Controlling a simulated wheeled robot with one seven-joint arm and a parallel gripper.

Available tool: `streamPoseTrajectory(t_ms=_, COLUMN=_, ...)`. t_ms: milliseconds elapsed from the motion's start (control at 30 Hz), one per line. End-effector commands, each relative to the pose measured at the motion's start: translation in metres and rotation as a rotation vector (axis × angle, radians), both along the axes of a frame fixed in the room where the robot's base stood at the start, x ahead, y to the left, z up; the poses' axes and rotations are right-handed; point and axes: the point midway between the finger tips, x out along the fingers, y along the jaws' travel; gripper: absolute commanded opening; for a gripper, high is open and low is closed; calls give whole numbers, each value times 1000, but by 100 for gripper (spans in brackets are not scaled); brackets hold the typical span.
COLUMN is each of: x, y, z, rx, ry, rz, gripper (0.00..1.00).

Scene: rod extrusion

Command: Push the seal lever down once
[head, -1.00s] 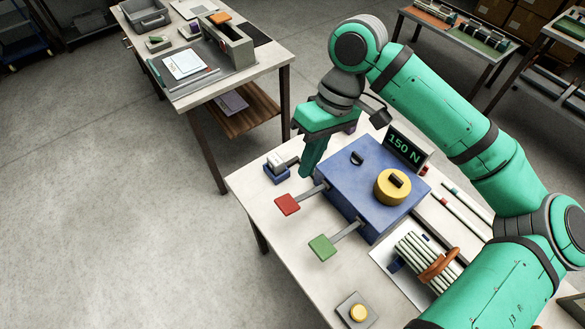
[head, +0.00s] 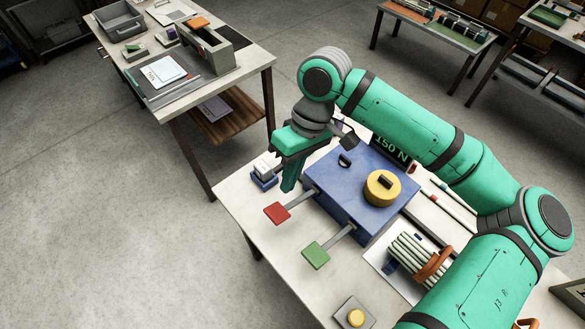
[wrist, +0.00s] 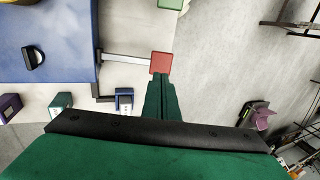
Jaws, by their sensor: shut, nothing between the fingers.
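A blue machine box (head: 350,200) on the workbench has two levers on its front side, one with a red square paddle (head: 277,212) and one with a green square paddle (head: 316,254). No label shows which one is the seal lever. Both stick out from the box on grey rods. My gripper (head: 289,188) points down with its fingers together and empty, just behind the red paddle in the head view. In the wrist view the fingertips (wrist: 160,78) appear right by the red paddle (wrist: 161,62); I cannot tell whether they touch.
A yellow round knob (head: 382,187) is on top of the box. A small blue-and-white block (head: 264,173) stands near my gripper. A bundle of white rods (head: 413,253) lies on a tray to the right. A yellow button (head: 355,317) is at the bench's front.

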Motion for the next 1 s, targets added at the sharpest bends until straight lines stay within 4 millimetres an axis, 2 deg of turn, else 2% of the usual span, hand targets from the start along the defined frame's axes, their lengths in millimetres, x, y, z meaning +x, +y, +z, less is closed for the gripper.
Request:
streamPoseTrajectory(t_ms=300, x=-10, y=14, z=-54, rx=0, ry=1, rz=1, gripper=0)
streamPoseTrajectory(t_ms=500, x=-14, y=20, z=-74, rx=0, ry=0, rz=1, gripper=0)
streamPoseTrajectory(t_ms=1000, x=-15, y=21, z=-80, rx=0, ry=-1, rz=0, gripper=0)
